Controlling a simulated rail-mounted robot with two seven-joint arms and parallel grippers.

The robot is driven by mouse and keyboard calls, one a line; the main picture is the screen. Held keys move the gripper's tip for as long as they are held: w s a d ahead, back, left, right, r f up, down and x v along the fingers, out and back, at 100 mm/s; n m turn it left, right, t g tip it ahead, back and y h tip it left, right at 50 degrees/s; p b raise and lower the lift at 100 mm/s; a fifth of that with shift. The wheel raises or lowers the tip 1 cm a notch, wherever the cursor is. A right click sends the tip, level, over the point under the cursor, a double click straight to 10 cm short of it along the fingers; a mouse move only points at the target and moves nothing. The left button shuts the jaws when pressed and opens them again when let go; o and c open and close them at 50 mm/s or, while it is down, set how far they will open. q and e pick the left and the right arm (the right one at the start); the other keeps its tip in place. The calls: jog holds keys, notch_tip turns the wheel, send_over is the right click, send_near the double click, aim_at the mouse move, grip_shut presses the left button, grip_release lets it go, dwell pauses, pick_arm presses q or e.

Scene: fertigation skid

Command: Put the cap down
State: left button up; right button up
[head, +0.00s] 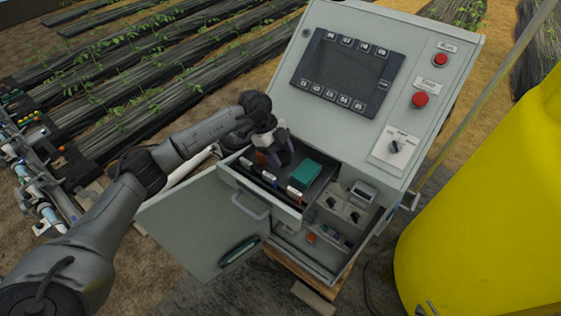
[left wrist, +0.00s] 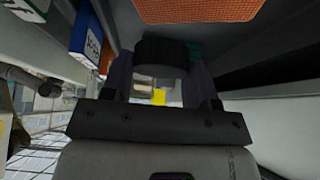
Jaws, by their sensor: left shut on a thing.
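My left gripper (head: 283,152) reaches into the pulled-out drawer (head: 258,194) of the grey control cabinet. In the left wrist view my left gripper (left wrist: 160,70) is shut on the black cap (left wrist: 162,52), which sits between its two dark fingers. In the head view the gripper and wrist mostly hide the cap. I cannot tell whether the cap touches the drawer floor. My right gripper is in neither view.
A teal box (head: 306,173) lies in the drawer to the right of the gripper. The cabinet door (head: 195,220) hangs open at the left. Below is an open compartment with devices. A yellow tank (head: 480,200) stands at the right.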

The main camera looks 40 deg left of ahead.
pick_arm(q)
jog(key=shift+f, duration=2)
jog(key=shift+f, duration=0.1)
jog(key=o, duration=0.9)
jog(key=v, duration=1.2)
jog(key=shift+b, duration=0.35)
